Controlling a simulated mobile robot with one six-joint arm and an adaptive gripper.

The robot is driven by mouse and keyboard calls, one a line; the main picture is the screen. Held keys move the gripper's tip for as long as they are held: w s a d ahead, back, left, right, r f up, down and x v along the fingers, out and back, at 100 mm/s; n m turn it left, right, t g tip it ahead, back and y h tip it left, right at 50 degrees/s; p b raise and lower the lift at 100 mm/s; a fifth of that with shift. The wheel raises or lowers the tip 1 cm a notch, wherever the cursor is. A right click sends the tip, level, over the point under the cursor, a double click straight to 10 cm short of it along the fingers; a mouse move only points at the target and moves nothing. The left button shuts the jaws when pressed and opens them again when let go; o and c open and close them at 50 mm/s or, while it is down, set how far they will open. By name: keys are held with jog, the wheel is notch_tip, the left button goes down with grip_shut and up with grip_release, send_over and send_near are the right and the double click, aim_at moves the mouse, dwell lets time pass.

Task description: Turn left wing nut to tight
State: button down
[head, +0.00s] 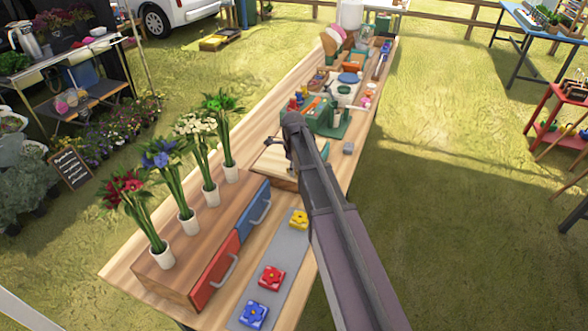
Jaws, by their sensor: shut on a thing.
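A pale wooden block or press (268,161) lies on the long table in the middle of the head view. My dark arm crosses from the lower right, and my gripper (290,151) points down over this wooden piece. The gripper is small and partly hidden by my own wrist and arm. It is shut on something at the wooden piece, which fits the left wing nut. The wing nut itself cannot be made out, so its angle and tightness cannot be told.
A wooden drawer unit (182,268) with red and blue fronts carries several flower vases. A grey strip (284,252) bears yellow, red and blue flower blocks. A green device (327,119) stands just beyond my wrist. A small grey cube (348,148) sits right of my arm.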

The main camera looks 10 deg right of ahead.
jog(key=shift+w+m, duration=0.1)
jog(key=shift+m, duration=0.4)
jog(key=shift+c, duration=2.3)
grip_release()
jog(key=shift+n, duration=0.4)
